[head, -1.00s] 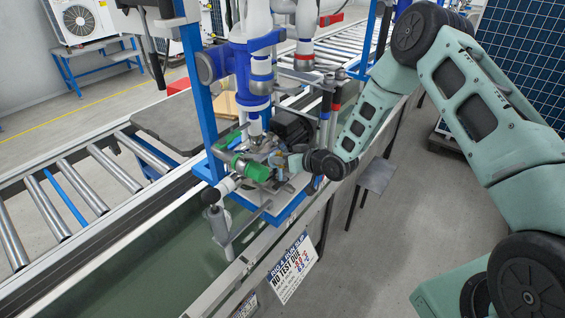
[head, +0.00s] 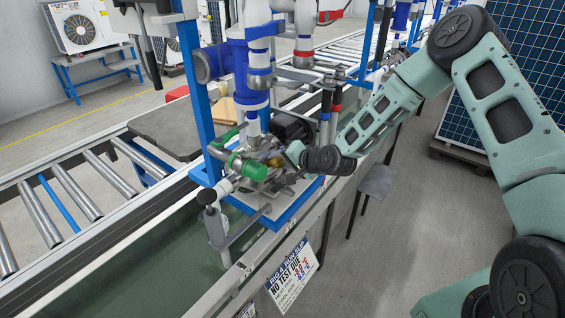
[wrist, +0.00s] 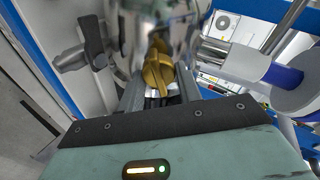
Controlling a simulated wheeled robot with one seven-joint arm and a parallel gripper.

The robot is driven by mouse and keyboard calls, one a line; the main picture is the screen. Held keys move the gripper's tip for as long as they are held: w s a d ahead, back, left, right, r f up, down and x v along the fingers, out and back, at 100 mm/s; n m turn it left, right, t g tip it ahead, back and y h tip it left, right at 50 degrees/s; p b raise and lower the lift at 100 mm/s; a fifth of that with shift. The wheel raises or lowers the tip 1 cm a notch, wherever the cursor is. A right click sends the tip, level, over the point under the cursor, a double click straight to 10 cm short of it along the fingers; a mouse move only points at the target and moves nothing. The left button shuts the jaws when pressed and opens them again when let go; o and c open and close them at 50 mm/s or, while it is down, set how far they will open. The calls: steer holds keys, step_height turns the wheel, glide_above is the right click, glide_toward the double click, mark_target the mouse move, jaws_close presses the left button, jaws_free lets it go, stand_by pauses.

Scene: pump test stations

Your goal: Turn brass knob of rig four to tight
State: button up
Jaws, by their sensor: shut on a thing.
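The rig four pump stands in a blue frame (head: 292,213) at the bench edge, with a green-capped fitting (head: 248,167) at its front. The brass knob (wrist: 157,72) shows between my gripper's fingers in the wrist view, below a shiny metal body. My gripper (wrist: 157,90) is shut on the knob. In the head view my gripper (head: 283,160) reaches the pump from the right, and brass (head: 274,162) shows only as a small patch at its tip. Any tight mark on the knob is too small or hidden to read.
A slip reading "RIG 4 RUN SLIP" and "NO TEST DUE" (head: 293,272) hangs on the bench front. Blue and white pipes (head: 258,85) rise above the pump. A roller conveyor (head: 75,205) lies left.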

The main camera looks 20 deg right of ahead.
steer(key=shift+d+m+g+h, duration=0.1)
steer(key=shift+m+g+h, duration=0.2)
steer(key=shift+m, duration=1.4)
steer(key=o, duration=1)
steer(key=b+v, duration=0.2)
steer(key=v, duration=1.5)
steer(key=shift+s+d+b, duration=0.15)
steer(key=shift+s+b, duration=0.1)
steer(key=shift+b, duration=0.15)
